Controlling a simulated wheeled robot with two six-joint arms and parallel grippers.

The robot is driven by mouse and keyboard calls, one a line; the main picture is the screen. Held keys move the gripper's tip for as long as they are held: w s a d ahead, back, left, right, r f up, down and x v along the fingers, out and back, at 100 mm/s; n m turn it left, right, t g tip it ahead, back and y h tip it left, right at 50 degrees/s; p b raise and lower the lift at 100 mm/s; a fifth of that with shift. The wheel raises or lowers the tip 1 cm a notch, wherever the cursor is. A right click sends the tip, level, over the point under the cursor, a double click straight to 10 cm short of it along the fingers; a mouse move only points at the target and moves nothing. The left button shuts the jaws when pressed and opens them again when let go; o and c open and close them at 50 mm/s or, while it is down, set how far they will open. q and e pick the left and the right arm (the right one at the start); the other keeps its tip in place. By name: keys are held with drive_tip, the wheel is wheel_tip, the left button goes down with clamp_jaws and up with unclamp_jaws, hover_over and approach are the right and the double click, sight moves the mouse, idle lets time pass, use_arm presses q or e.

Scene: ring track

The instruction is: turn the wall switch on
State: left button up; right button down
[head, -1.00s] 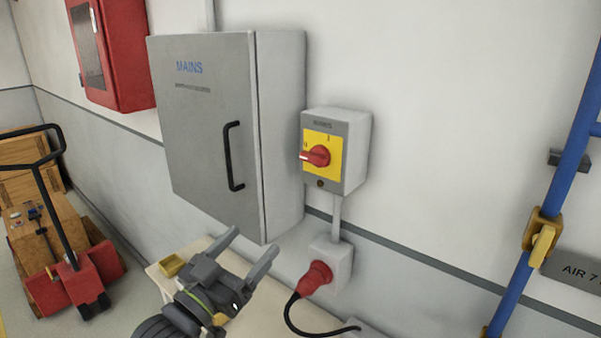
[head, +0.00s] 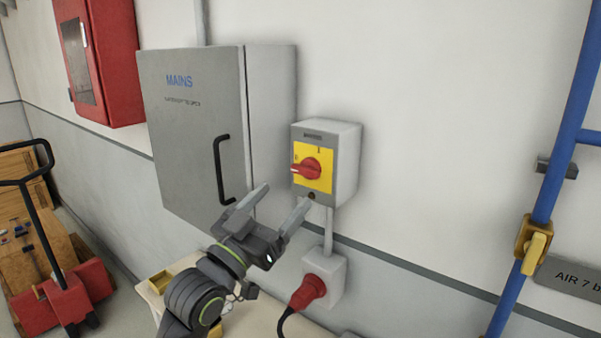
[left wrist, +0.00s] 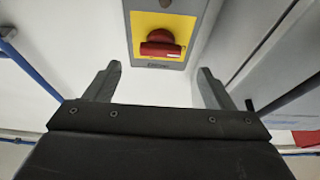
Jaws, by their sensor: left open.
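The wall switch (head: 325,165) is a grey box on the wall with a yellow plate and a red rotary knob (head: 306,169). The knob's handle lies roughly level, its pale tip toward the left, in the head view. My left gripper (head: 279,200) is open and empty, just below and in front of the switch, its fingers pointing up toward it. In the left wrist view the red knob (left wrist: 160,43) shows beyond and between the two open fingers (left wrist: 157,78), apart from them. My right gripper is in neither view.
A grey MAINS cabinet (head: 190,150) with a black handle is left of the switch. A red plug (head: 308,291) sits in a socket below. A blue pipe (head: 553,190) with a yellow valve is at right. A table (head: 262,318) stands below.

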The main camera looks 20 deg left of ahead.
sight(302, 174)
use_arm(q)
drive_tip(key=p+x, duration=0.1)
drive_tip(key=x, duration=0.6)
drive_tip(key=shift+p, duration=0.3)
drive_tip(key=shift+c, duration=0.5)
